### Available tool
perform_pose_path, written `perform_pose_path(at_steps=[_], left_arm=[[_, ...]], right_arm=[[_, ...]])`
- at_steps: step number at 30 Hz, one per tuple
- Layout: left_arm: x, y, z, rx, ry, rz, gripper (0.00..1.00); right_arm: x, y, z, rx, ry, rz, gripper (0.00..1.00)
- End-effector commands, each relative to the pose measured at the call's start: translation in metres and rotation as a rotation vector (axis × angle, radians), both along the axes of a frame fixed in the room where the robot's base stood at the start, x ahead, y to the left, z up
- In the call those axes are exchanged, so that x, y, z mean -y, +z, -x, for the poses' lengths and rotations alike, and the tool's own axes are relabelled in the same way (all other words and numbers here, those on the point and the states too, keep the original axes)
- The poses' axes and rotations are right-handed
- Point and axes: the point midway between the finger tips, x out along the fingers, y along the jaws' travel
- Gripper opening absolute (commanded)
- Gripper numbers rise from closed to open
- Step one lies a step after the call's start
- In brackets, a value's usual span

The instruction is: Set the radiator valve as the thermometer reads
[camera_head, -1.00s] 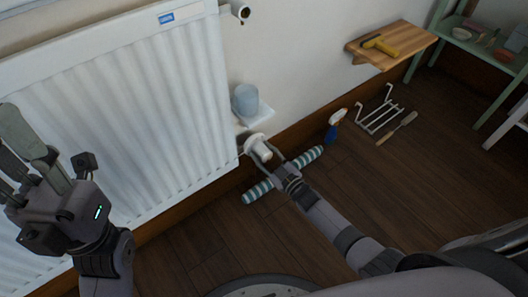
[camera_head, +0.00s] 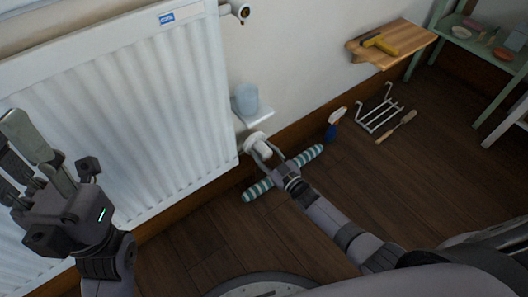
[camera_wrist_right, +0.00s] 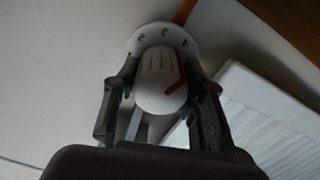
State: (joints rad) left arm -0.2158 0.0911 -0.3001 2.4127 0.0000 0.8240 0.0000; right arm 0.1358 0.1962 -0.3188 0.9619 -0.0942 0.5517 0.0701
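The white radiator valve (camera_head: 262,149) sits low beside the radiator's right edge. In the right wrist view, its ribbed knob (camera_wrist_right: 158,88) has a red mark on the right side, pointing toward the 4 on the numbered white collar (camera_wrist_right: 160,37). My right gripper (camera_head: 264,158) has its fingers on both sides of the knob and appears closed on it; finger contact is partly hidden. My left gripper (camera_head: 58,150) is raised, open and empty, in front of the radiator (camera_head: 150,100) at the left. I cannot make out a thermometer.
A blue-grey cup (camera_head: 246,98) stands on a small white ledge (camera_head: 262,115) just above the valve. A teal-striped roll (camera_head: 308,157) lies behind my right gripper. A spray bottle (camera_head: 333,126), white rack (camera_head: 380,112) and brush (camera_head: 398,127) are on the floor. A wooden shelf (camera_head: 415,41) projects at right.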

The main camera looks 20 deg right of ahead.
Motion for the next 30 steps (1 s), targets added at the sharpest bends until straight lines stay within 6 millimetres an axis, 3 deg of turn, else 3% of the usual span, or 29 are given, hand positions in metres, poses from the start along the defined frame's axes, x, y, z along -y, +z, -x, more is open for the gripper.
perform_pose_path(at_steps=[8,19,23,30], left_arm=[[0.000,0.000,-0.001,-0.003,0.002,0.005,0.36],[-0.001,0.000,-0.001,-0.004,0.002,0.003,0.36],[0.000,0.000,-0.001,-0.002,0.002,0.003,0.36],[0.000,0.000,0.000,-0.001,0.001,0.003,0.36]], right_arm=[[0.000,0.000,0.000,0.000,0.000,0.001,0.58],[0.001,-0.001,0.004,0.000,0.000,0.001,0.58],[0.008,-0.002,0.021,-0.002,0.000,0.002,0.58],[0.025,-0.001,0.070,-0.003,0.000,0.002,0.58]])
